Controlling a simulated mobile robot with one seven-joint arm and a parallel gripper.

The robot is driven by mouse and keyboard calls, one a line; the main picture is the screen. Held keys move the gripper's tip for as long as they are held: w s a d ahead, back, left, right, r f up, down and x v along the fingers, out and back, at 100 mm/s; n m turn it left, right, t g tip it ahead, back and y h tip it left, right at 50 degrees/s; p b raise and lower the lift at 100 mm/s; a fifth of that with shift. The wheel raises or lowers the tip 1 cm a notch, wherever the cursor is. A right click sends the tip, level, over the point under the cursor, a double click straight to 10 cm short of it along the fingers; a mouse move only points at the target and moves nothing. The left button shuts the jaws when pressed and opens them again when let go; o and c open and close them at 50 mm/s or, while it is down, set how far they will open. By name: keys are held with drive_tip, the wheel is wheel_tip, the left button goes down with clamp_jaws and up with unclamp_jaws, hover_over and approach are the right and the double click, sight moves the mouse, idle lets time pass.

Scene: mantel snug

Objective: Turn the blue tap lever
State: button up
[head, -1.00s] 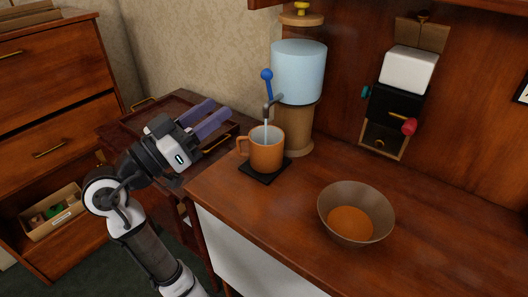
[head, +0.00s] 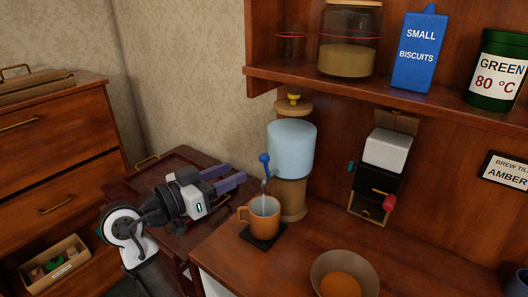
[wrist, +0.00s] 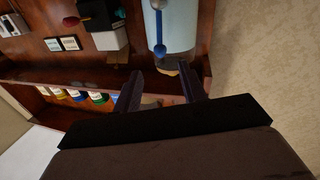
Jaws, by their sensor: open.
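The blue tap lever (head: 265,164) stands up from the tap (head: 265,186) on the front of a pale blue water tank (head: 291,150). An orange mug (head: 259,221) stands below the tap on a black mat (head: 262,243); a pale stream shows between spout and mug. My gripper (head: 241,176) is open and empty, left of the lever and apart from it, its fingers pointing right. In the wrist view, the lever (wrist: 160,33) shows beyond and above the open fingers of my gripper (wrist: 158,84), and the tank (wrist: 178,22) lies behind it.
A brown bowl (head: 345,262) sits on the counter at the front right. A wall-mounted grinder-like device (head: 382,170) hangs right of the tank. A shelf (head: 400,98) with jars and tins overhangs at the upper right. A wooden tray (head: 190,160) lies behind my arm.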

sight(260, 160)
drive_tip(key=p+x, duration=0.2)
drive_tip(key=x, duration=0.8)
drive_tip(key=shift+p, duration=0.35)
clamp_jaws()
